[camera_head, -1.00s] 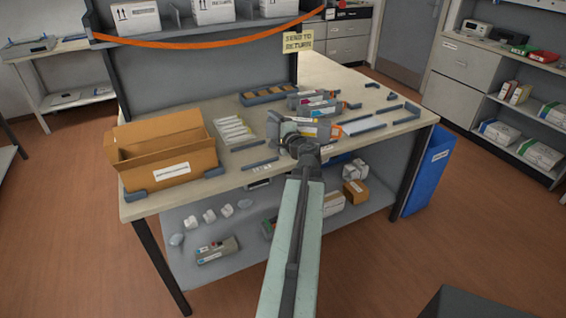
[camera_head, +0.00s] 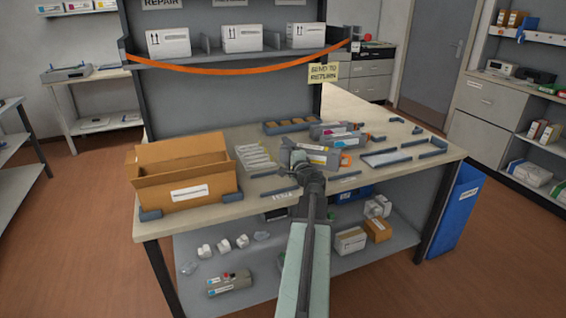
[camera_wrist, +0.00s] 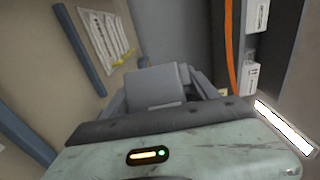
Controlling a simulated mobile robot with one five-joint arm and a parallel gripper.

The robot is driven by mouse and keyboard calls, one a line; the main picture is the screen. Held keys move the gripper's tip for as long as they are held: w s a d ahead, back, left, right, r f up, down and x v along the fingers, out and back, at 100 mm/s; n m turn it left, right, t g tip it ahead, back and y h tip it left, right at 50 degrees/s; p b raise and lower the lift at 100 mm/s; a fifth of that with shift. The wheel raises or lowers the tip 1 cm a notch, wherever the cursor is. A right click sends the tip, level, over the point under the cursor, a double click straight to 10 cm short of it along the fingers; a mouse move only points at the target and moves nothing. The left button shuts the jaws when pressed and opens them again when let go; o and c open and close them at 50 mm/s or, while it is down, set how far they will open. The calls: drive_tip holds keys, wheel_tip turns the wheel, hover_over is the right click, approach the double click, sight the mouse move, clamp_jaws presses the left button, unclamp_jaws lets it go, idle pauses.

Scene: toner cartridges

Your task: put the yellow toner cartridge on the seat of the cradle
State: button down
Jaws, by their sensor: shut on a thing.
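The yellow toner cartridge (camera_head: 319,155) is a grey block with a yellow patch and an orange end, over the middle of the workbench near its front. My gripper (camera_head: 298,160) is shut on its left part in the head view. In the wrist view a plain grey block (camera_wrist: 157,84) sits between the fingers of my gripper (camera_wrist: 160,94). Whether the cartridge touches the bench is unclear. Low grey rails (camera_head: 382,158) around a pale plate, right of the cartridge, may be the cradle; I cannot tell for sure.
Other cartridges (camera_head: 328,131) lie just behind the held one. An open cardboard box (camera_head: 183,178) stands at the left of the workbench (camera_head: 150,228). White packets (camera_head: 255,158) lie between box and gripper. A divided tray (camera_head: 290,125) is at the back. An orange strap (camera_head: 240,70) hangs behind.

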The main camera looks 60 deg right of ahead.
drive_tip(key=shift+w+d, duration=0.2)
drive_tip(key=shift+w, duration=0.7)
drive_tip(key=shift+f+b, duration=2.2)
drive_tip(key=shift+f, duration=0.05)
drive_tip(key=shift+c, duration=1.1)
unclamp_jaws()
drive_tip(key=shift+r, duration=0.1)
